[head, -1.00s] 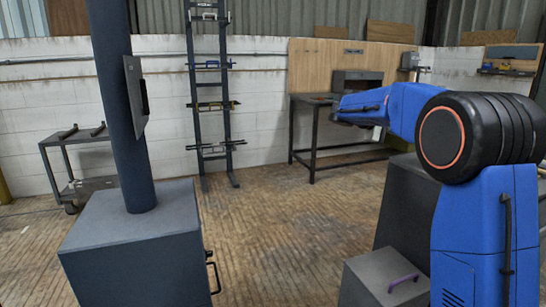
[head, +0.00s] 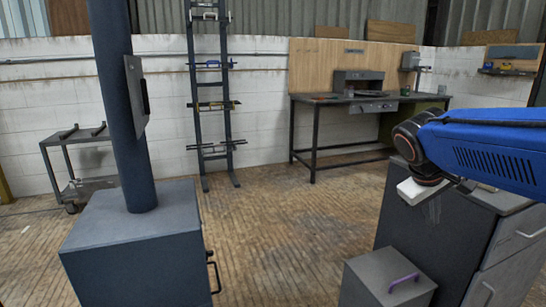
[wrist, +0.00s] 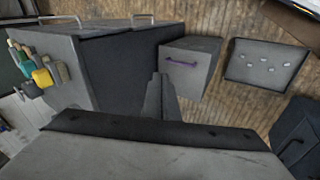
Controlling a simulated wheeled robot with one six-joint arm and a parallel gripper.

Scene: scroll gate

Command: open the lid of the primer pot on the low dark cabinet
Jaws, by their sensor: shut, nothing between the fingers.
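A dark cabinet (head: 428,235) with a grey top stands at the right in the head view, partly behind my blue arm. It also shows at the upper left of the wrist view (wrist: 128,62). A low grey box (head: 388,274) with a purple handle on its top stands in front of it; the wrist view shows the box too (wrist: 186,70). Its top looks closed. I cannot tell whether this box is the primer pot, and I make out no other pot. My gripper's fingers (wrist: 159,82) are shut and empty in the wrist view, apart from the box.
Several tools (wrist: 35,65) hang or stand at the cabinet's side in the wrist view. A grey panel (wrist: 264,66) with small pale pieces lies right of the box. A workbench (head: 350,98) stands at the back. The middle floor is clear.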

